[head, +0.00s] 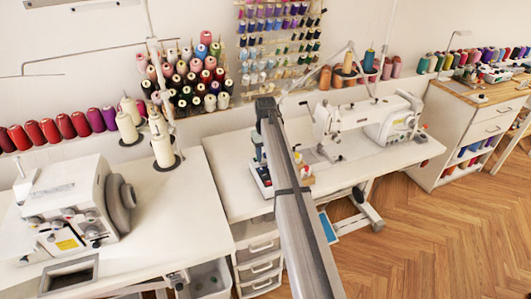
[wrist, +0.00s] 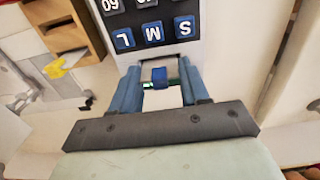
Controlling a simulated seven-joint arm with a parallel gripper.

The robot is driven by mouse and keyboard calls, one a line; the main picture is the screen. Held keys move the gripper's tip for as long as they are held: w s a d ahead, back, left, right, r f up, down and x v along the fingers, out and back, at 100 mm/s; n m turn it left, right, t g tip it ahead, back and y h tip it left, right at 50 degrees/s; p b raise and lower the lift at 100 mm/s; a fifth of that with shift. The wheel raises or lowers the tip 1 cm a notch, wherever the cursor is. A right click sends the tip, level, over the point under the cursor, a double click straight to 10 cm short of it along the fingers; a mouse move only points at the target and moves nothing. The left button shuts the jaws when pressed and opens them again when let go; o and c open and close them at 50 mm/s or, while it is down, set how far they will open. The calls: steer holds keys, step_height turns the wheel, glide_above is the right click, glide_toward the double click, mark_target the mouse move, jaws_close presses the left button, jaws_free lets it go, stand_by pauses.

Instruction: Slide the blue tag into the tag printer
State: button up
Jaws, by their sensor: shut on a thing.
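In the wrist view my gripper (wrist: 160,82) has its two blue fingers closed on a small blue tag (wrist: 159,75). Small green bits show beside the tag between the fingers. The tag is at the near edge of a white device (wrist: 186,54) that looks like the tag printer, with blue S, M and L keys and grey number keys. I cannot tell whether the tag is inside a slot. In the head view, part of a white and blue device (head: 262,178) shows on the middle table, left of my arm. My arm hides the gripper and tag there.
A white sewing machine (head: 345,125) stands right of my arm on the middle table (head: 225,150). A serger (head: 65,210) stands on the left table. Thread spools line the wall behind. In the wrist view a wooden holder (wrist: 60,35) and a yellow item (wrist: 55,68) are at left.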

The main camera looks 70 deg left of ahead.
steer(key=shift+f, duration=0.45)
steer(key=o, duration=1.1)
step_height(320, 180, up, 14)
steer(key=shift+f, duration=0.1)
stand_by(0.5)
